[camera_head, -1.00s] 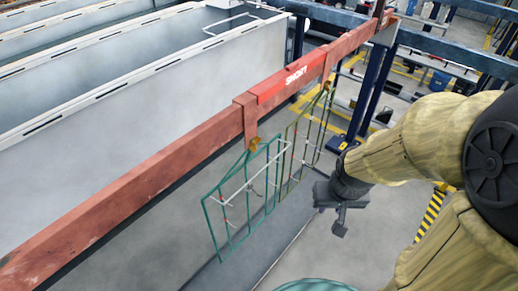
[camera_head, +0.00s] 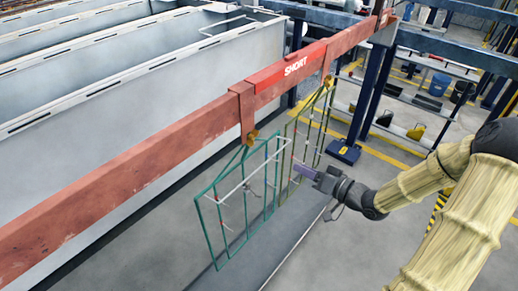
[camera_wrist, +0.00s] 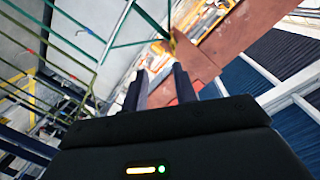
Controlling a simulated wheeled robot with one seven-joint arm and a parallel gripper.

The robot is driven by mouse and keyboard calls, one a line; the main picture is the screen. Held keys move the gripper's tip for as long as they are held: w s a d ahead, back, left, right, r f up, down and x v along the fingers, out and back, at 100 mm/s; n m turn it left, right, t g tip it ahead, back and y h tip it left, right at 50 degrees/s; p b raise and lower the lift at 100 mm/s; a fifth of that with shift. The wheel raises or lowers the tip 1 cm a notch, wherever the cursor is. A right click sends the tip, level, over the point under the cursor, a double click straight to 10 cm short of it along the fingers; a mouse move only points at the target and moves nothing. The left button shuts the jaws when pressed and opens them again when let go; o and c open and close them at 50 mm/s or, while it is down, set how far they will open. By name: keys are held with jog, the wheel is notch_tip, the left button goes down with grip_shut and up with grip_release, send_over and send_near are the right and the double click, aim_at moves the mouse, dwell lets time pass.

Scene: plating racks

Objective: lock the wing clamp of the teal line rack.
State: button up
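The teal line rack (camera_head: 236,200), a wire frame, hangs from the rusty red beam by a hook bracket (camera_head: 242,108). Its brass-coloured wing clamp (camera_head: 251,136) sits at the foot of that bracket. Which way its wings are turned is too small to tell. My gripper (camera_head: 302,171) is right of the teal rack and lower than the clamp, apart from it. In the wrist view my gripper (camera_wrist: 160,82) has its two dark fingers apart with nothing between them. Teal rods (camera_wrist: 112,28) and a yellowish fitting near a reddish bracket show beyond the fingertips.
An olive wire rack (camera_head: 310,128) hangs behind the teal one, close to my gripper. The red beam (camera_head: 140,170) runs diagonally above, with a red plate marked SHORT (camera_head: 292,70). Grey tanks (camera_head: 110,110) stand left.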

jog(key=shift+s+r+y, duration=0.2)
jog(key=shift+r+y, duration=0.35)
jog(key=shift+y, duration=0.15)
jog(key=p+x, duration=0.1)
jog(key=x, duration=1.6)
jog(key=shift+w, duration=0.2)
jog(key=shift+a, duration=0.1)
grip_shut()
